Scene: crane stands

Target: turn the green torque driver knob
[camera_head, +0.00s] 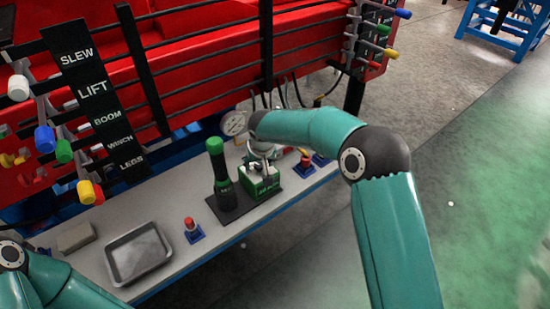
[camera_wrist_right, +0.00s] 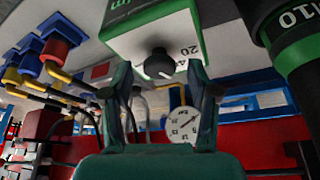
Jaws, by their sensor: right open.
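A green-and-white box (camera_head: 260,181) stands on the grey bench in the head view. In the right wrist view the box (camera_wrist_right: 150,30) carries a small black knob (camera_wrist_right: 158,64) with a white mark and numbers beside it. My right gripper (camera_wrist_right: 160,82) is open, with one finger on each side of the knob; I cannot tell whether they touch it. In the head view the right gripper (camera_head: 262,154) is just above the box, and my arm partly covers it. A black torque driver with a green top (camera_head: 217,170) stands upright beside the box. My left gripper is out of view.
A round gauge (camera_head: 233,123) stands behind the box. A red button on a blue base (camera_head: 192,230) and a metal tray (camera_head: 138,252) are to the left on the bench. A red crane frame with labelled levers (camera_head: 90,88) rises behind. Open floor lies right.

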